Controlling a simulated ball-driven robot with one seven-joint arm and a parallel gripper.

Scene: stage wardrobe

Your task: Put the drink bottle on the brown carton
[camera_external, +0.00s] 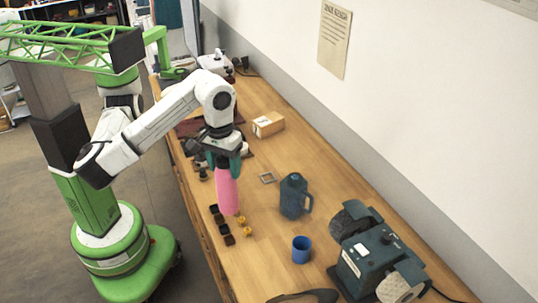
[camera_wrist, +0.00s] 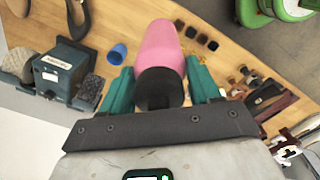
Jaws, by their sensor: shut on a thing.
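The drink bottle is pink with a dark cap; it hangs upright from my gripper in the external view (camera_external: 228,190). In the wrist view the pink bottle (camera_wrist: 160,45) lies between the two teal fingers. My gripper (camera_external: 224,164) is shut on its upper part, and the fingers also show in the wrist view (camera_wrist: 160,92). The bottle is over the workbench near small dark cups; whether its base touches the top I cannot tell. The brown carton (camera_external: 268,124) is a small box farther back on the bench, behind and right of my gripper. I do not make it out in the wrist view.
The wooden bench (camera_external: 265,225) runs along the wall. A dark blue jug (camera_external: 294,196), a blue cup (camera_external: 301,249) and a grinder-like machine (camera_external: 375,255) stand right of the bottle. Small dark cups (camera_external: 222,228) are below it.

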